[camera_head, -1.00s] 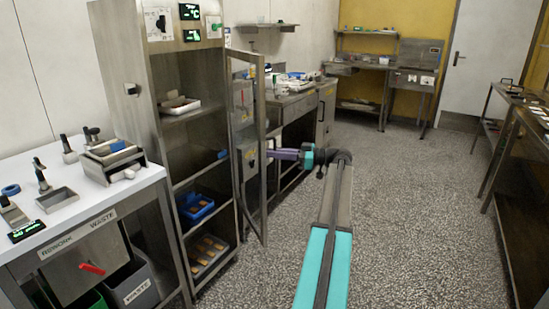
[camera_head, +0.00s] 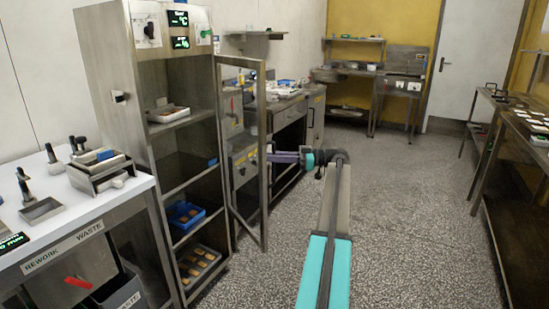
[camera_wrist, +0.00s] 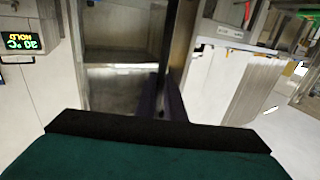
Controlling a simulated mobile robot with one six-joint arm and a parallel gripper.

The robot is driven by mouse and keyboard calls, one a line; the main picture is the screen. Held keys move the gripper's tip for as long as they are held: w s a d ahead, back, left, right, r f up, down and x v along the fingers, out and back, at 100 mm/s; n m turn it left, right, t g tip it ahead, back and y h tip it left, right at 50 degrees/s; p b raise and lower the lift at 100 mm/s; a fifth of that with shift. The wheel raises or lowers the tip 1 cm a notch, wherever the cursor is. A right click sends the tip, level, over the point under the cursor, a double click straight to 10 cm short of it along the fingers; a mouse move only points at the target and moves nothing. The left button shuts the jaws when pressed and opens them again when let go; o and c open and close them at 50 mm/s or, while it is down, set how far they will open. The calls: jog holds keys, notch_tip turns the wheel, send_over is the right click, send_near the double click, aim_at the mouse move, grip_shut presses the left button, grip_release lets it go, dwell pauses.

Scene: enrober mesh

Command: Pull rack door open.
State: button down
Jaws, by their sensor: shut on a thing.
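The rack (camera_head: 182,70) is a tall steel cabinet with open shelves at left of centre in the head view. Its door (camera_head: 264,195), a steel frame with a clear middle, stands swung out from the rack's right side. My gripper (camera_head: 269,157) is shut on the door's outer upright, about halfway up. In the wrist view my purple fingers (camera_wrist: 161,102) close around a vertical steel bar of the door (camera_wrist: 181,45). The exact grip point is partly hidden by the dark gripper body.
A white-topped bench (camera_head: 95,205) with rework and waste labels stands left of the rack. A blue tray (camera_head: 185,215) sits on a lower rack shelf. Steel counters line the back wall, and a long table (camera_head: 505,130) stands at right. The speckled floor (camera_head: 410,220) between is clear.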

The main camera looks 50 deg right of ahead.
jog(key=c, duration=1.8)
grip_release()
jog(key=shift+c, duration=0.2)
jog(key=v, duration=1.3)
jog(key=shift+s+d, duration=0.2)
jog(key=shift+s, duration=0.1)
